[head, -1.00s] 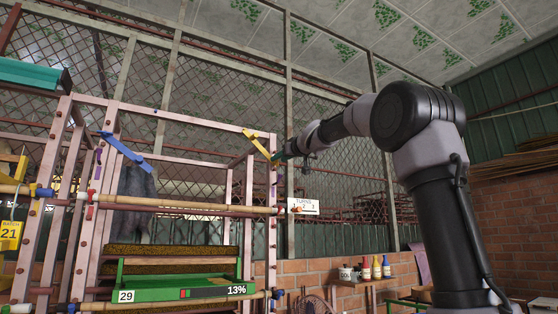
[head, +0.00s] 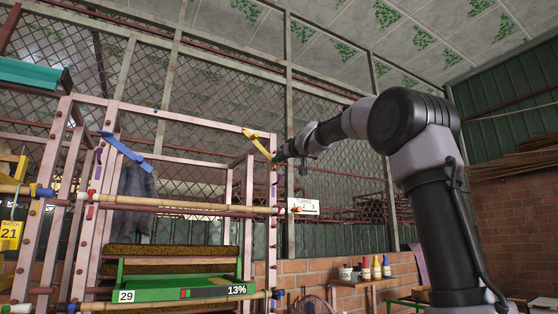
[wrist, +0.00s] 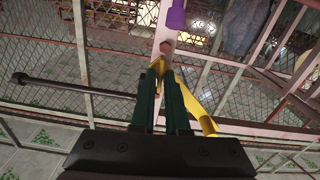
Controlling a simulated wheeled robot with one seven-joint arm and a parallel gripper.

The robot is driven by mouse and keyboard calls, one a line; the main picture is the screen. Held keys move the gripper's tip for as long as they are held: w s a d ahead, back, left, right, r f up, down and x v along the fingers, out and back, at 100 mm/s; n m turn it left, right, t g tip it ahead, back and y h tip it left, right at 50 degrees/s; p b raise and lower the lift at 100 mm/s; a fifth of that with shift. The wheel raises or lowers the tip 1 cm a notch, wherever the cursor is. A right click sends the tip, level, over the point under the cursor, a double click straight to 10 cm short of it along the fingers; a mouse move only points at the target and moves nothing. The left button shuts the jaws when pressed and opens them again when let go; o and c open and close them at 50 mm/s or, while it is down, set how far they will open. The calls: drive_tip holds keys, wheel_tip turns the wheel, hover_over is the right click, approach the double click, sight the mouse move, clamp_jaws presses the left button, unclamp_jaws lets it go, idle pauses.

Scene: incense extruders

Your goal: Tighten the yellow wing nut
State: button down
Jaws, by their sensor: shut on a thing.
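The yellow wing nut (head: 256,144) is a long slanted bar at the top right corner of the pink frame (head: 197,124). My gripper (head: 279,157) is at its lower right end. In the wrist view, the green fingers of my gripper (wrist: 161,76) are shut on the yellow wing nut (wrist: 203,116). One yellow part shows between the fingertips and another slants past the right finger. The contact itself is partly hidden by the fingers.
A blue wing bar (head: 125,150) sits on the frame's left post. Bamboo poles (head: 180,204) cross the frame. A green tray (head: 185,286) with a 13% display is low in it. A white TURNS sign (head: 304,206) hangs below my gripper. Bottles (head: 376,268) stand at right.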

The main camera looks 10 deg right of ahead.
drive_tip(key=m, duration=0.4)
drive_tip(key=shift+m, duration=0.3)
drive_tip(key=m, duration=0.4)
drive_tip(key=shift+d+f, duration=0.1)
drive_tip(key=shift+d, duration=0.05)
drive_tip(key=m, duration=0.5)
drive_tip(key=shift+w+f, duration=0.1)
drive_tip(key=m, duration=0.4)
drive_tip(key=shift+f+m, duration=0.1)
drive_tip(key=shift+m, duration=0.2)
drive_tip(key=c, duration=0.9)
unclamp_jaws()
drive_tip(key=shift+d, duration=0.1)
